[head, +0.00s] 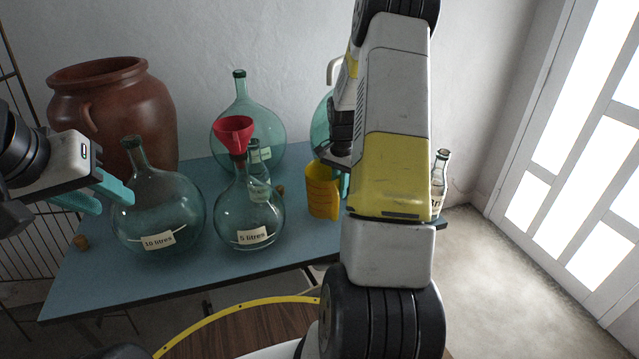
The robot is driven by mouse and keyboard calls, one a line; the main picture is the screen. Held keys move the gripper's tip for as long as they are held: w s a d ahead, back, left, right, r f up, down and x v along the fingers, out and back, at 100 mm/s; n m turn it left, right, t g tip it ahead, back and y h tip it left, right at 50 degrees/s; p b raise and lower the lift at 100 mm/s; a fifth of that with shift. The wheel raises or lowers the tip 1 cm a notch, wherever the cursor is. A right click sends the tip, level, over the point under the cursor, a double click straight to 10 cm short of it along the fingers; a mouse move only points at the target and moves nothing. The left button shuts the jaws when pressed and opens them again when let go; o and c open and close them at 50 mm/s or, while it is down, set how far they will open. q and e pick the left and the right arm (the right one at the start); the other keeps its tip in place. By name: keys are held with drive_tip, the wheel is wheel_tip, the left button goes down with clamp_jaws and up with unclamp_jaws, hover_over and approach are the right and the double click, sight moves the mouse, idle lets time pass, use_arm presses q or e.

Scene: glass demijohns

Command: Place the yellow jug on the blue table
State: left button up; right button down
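The yellow jug (322,192) is upright at the right part of the blue table (110,262); my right arm covers its right side. I cannot tell whether its base touches the table. My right gripper (344,178) reaches down at the jug's right side. A teal finger shows there, but the arm hides most of the gripper, so its grip is unclear. My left gripper (117,206) is open and empty, with its teal fingers apart, at the left beside the 10 litres demijohn (160,212).
The 5 litres demijohn (250,212) holds a red funnel (234,132). A large green demijohn (240,115) and a clay urn (115,100) stand behind. A labelled clear bottle (440,172) is at the right. The table's front strip is clear.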

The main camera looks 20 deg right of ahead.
drive_tip(key=shift+f, duration=1.75)
drive_tip(key=shift+f, duration=0.15)
drive_tip(key=c, duration=1.5)
unclamp_jaws()
